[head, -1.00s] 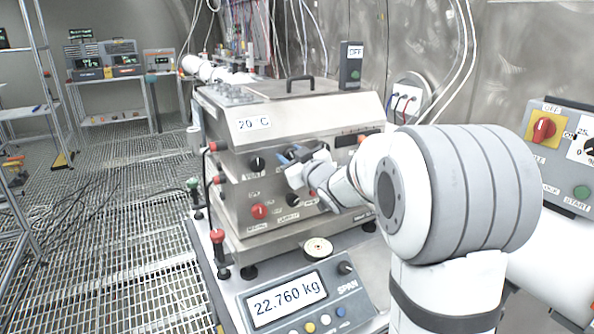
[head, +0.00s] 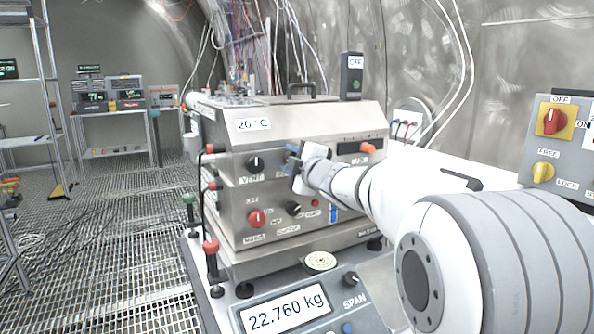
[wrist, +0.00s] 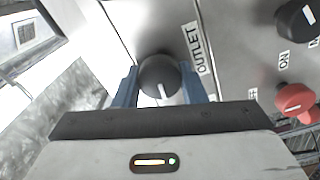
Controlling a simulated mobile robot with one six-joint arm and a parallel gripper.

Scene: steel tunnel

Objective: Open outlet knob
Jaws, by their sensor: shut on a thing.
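The outlet knob (wrist: 158,76) is round and black, with a white pointer line, beside the "OUTLET" label (wrist: 196,50) on a steel panel. In the wrist view its pointer runs down toward my gripper, leaning slightly right. My gripper (wrist: 160,84) has its two blue fingers on either side of the knob and is shut on it. In the head view my gripper (head: 294,160) is at the upper front of the steel machine (head: 215,125), right of the "VENT" knob (head: 256,164). The held knob is hidden there behind the gripper.
Below my gripper are another black knob (head: 293,208) and a red knob (head: 257,218). An orange-red fitting (head: 368,149) sticks out at the right. A scale display (head: 286,311) reading 22.760 kg stands in front. A switch panel (head: 560,140) is at far right.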

